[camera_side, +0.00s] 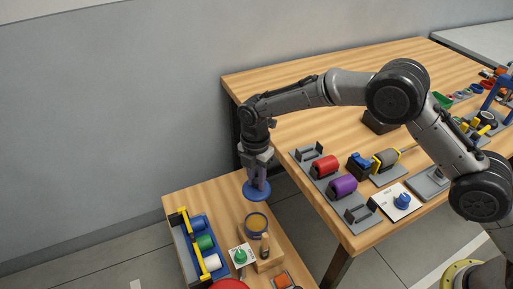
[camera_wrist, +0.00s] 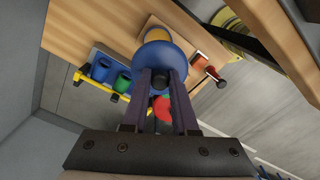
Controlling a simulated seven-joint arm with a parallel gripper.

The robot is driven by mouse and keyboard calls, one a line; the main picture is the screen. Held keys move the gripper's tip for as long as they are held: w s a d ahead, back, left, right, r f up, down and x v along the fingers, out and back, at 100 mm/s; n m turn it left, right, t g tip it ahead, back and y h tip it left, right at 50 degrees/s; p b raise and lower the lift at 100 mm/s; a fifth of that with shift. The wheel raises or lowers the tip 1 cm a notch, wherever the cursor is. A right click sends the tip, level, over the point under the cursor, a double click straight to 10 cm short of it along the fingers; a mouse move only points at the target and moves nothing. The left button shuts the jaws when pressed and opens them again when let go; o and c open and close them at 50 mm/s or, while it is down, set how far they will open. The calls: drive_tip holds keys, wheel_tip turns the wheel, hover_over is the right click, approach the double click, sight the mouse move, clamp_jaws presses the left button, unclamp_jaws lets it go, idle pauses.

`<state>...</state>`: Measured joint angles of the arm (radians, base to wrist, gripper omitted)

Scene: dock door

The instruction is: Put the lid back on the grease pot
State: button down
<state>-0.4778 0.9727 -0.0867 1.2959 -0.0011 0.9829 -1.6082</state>
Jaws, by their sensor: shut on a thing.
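The blue round lid (camera_side: 257,193) is in my gripper (camera_side: 259,177), which points down and is shut on it. In the wrist view the lid (camera_wrist: 152,54) sits at the tips of the closed fingers (camera_wrist: 161,76). The grease pot (camera_side: 256,222) is open on the low wooden bench, with yellow-brown grease showing at its top. In the side view the lid appears just above the pot in the picture and apart from it. In the wrist view the lid partly covers the pot (camera_wrist: 157,34). The exact height of the lid over the bench is hard to tell.
A tray (camera_side: 184,251) with blue, green and white rolls and yellow bars stands left of the pot. A brush (camera_side: 265,246) on a wooden block and a green knob (camera_side: 240,256) on a white plate are close in front. A higher wooden table (camera_side: 290,88) stands behind and to the right.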

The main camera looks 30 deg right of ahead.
wheel_tip(320, 180, down, 16)
drive_tip(key=shift+f, duration=0.2)
idle(0.5)
drive_tip(key=shift+f, duration=0.15)
idle(1.6)
idle(0.7)
drive_tip(key=c, duration=0.6)
unclamp_jaws()
drive_tip(key=shift+o, duration=0.2)
drive_tip(key=o, duration=0.4)
drive_tip(key=shift+r, duration=3.5)
